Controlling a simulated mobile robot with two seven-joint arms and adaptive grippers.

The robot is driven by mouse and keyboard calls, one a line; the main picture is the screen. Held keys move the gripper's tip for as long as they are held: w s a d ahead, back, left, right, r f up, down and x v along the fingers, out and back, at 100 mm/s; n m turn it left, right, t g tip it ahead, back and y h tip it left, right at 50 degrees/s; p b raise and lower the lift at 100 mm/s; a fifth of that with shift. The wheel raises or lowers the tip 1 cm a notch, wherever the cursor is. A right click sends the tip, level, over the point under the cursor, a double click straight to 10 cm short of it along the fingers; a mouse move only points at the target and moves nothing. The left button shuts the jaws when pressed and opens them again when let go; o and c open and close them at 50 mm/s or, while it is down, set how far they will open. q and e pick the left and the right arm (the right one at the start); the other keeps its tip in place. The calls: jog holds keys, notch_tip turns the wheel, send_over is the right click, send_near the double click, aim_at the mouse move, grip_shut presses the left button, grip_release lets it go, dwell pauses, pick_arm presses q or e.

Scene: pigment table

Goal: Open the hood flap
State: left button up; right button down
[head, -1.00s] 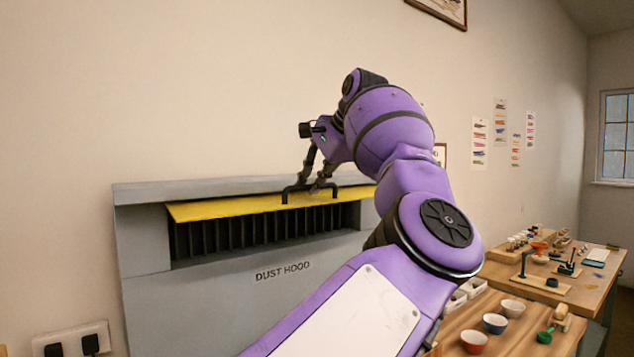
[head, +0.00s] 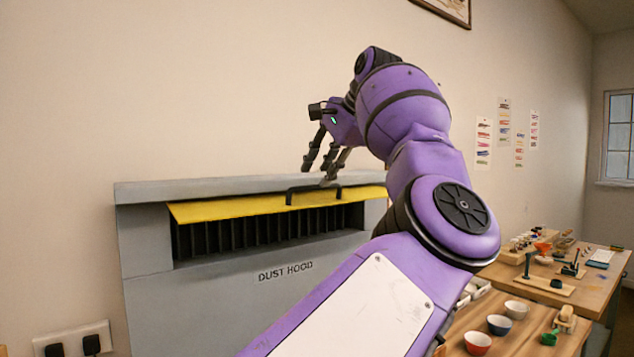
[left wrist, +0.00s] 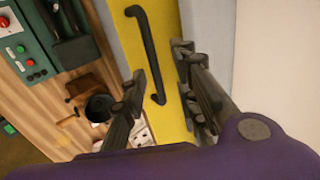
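The yellow hood flap (head: 235,207) is on the front of the grey dust hood (head: 285,297). It is tilted outward, and the dark slatted opening (head: 250,238) shows below it. A black bar handle (head: 313,190) stands on the flap. My left gripper (head: 318,172) is above the flap near the handle, apart from it and empty. In the left wrist view, the fingers of my left gripper (left wrist: 162,85) are spread apart, with the yellow flap (left wrist: 172,55) and black handle (left wrist: 150,50) beyond and between them. My right gripper is not in view.
Wall sockets (head: 73,342) are at the lower left. A wooden table at right holds bowls (head: 499,324), a green scoop (head: 548,338) and other tools. The left wrist view shows a green box with buttons (left wrist: 30,50) and a black pot (left wrist: 99,107).

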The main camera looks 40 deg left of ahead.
pick_arm(q)
jog(key=v, duration=0.7)
jog(key=shift+d+r, duration=0.2)
jog(key=shift+d, duration=0.05)
jog(key=shift+s, duration=0.15)
